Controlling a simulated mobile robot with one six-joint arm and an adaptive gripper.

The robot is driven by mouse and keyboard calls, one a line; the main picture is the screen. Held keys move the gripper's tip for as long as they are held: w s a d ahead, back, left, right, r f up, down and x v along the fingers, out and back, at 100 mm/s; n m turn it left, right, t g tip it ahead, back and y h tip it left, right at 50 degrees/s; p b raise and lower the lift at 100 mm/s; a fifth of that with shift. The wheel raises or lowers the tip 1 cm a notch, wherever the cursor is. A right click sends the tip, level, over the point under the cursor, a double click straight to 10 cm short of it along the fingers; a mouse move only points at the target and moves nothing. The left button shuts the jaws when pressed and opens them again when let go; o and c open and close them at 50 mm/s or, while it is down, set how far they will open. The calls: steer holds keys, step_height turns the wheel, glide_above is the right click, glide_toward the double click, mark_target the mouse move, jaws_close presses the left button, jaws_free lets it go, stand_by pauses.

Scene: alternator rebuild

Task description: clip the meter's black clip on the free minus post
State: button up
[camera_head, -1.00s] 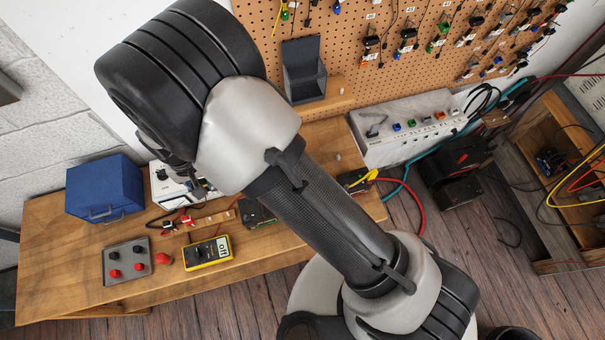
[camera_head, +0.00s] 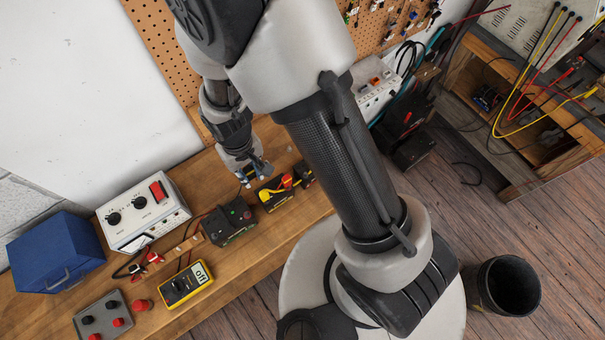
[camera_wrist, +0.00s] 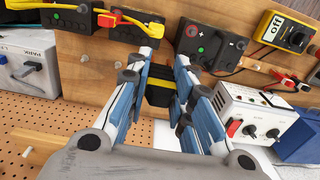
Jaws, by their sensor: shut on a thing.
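My gripper (camera_head: 254,172) hangs over the back of the workbench, and its jaws show in the wrist view (camera_wrist: 164,68). It is shut on a small black and yellow thing (camera_wrist: 159,91), partly hidden by the fingers. The yellow meter (camera_head: 187,284) lies on the bench, its display reading "off"; it also shows in the wrist view (camera_wrist: 285,32). Red and black leads run from it to red and black clips (camera_head: 152,258) by the white supply. A black box with a green light (camera_head: 231,220) stands nearby. I cannot tell which post is the free minus post.
A second black box (camera_head: 271,194) carries red and yellow clamps, near the gripper. A white supply (camera_head: 143,213), a blue case (camera_head: 55,251) and a grey plate with red and black posts (camera_head: 103,318) stand at left. A pegboard (camera_head: 160,45) rises behind.

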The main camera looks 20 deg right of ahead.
steer(key=w+d+b, duration=0.1)
steer(key=w+d, duration=0.2)
steer(key=d, duration=1.3)
step_height(320, 180, down, 10)
steer(key=b, duration=0.9)
steer(key=shift+r, duration=0.25)
steer(key=shift+f+b, duration=0.6)
steer(key=shift+f, duration=0.25)
steer(key=shift+f, duration=0.1)
steer(key=shift+f+b, duration=1.05)
steer(key=shift+f, duration=0.1)
steer(key=o, duration=0.8)
steer(key=shift+o, duration=0.2)
